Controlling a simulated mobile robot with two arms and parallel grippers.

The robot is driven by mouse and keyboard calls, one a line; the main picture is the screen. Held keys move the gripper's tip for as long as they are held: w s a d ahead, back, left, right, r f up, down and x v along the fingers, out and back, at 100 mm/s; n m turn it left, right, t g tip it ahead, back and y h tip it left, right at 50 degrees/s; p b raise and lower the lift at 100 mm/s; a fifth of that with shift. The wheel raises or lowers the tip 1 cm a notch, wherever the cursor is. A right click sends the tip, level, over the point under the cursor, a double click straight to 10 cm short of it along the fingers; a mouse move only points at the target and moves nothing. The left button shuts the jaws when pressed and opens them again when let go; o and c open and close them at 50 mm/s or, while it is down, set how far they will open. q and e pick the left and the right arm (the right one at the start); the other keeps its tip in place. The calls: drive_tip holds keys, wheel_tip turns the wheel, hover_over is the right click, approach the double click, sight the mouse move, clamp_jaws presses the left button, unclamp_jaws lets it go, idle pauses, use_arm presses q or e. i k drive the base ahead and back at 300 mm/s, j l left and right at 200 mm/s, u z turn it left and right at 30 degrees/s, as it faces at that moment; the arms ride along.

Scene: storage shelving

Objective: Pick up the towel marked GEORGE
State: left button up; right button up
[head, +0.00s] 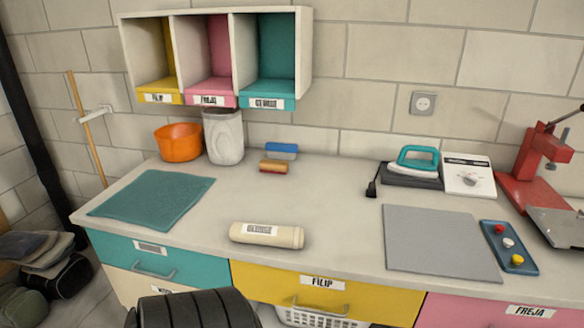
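A cream rolled towel (285,237) lies on the worktop near its front edge, left of centre. It has a white label whose dark letters are blurred and look like GEORGE. Its right end shows as a round roll end. Nothing touches it from above. A wall shelf (306,50) has yellow, pink and teal compartments, all looking empty. The yellow one reads FILIP and the pink one FREJA. The teal one's label is blurred.
The worktop (335,200) is clear around the towel. A teal cloth (150,203) lies left, a grey mat (435,240) right. An orange bowl (178,142), grey bin (223,137) and teal iron (417,160) stand behind. A black ribbed shape (195,310) shows at the bottom edge.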

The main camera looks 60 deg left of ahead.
sight(276, 236)
drive_tip(key=u, duration=2.2)
